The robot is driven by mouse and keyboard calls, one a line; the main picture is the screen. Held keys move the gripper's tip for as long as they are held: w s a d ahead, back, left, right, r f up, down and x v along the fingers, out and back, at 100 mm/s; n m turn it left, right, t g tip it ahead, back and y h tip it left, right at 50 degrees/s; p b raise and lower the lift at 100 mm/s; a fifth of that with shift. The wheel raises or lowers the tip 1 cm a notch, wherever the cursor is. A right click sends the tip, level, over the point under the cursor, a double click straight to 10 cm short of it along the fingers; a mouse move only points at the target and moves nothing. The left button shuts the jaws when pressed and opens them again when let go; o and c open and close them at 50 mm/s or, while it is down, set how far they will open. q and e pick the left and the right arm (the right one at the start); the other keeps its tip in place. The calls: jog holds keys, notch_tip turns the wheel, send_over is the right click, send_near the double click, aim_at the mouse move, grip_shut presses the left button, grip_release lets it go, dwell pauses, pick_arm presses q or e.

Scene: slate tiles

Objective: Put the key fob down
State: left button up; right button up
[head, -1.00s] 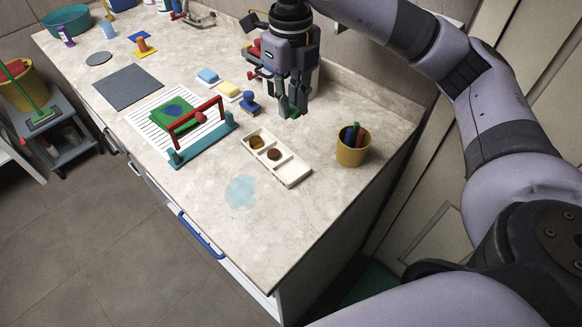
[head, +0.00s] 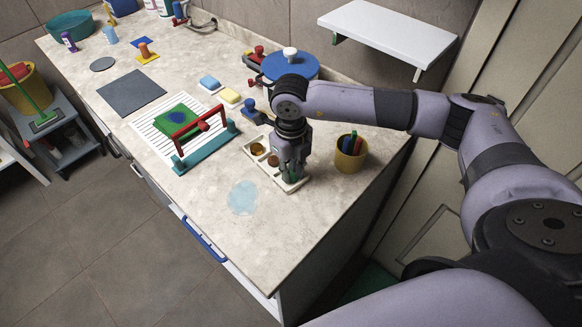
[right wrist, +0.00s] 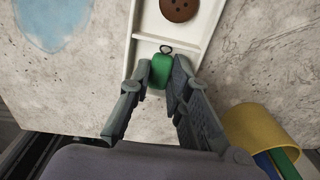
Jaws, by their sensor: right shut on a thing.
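The green key fob (right wrist: 160,71) with a dark ring is between the fingers of my right gripper (right wrist: 159,82) in the right wrist view. The gripper is shut on it. In the head view, my right gripper (head: 291,178) points down at the near-end compartment of the white three-part tray (head: 304,183), which also shows in the right wrist view (right wrist: 206,32). The fob is at that compartment; I cannot tell whether it touches the floor. A brown button (right wrist: 179,8) lies in the middle compartment. My left gripper is not in view.
A yellow cup (head: 350,156) with coloured sticks stands right of the tray. A teal stand with a red handle (head: 203,150) is to the left. A blue round lidded thing (head: 290,66) is behind. The counter in front, with a pale blue patch (head: 242,197), is clear.

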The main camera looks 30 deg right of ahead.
jog(key=shift+f, duration=0.15)
jog(key=shift+f, duration=0.1)
jog(key=o, duration=0.3)
jog(key=shift+o, duration=1)
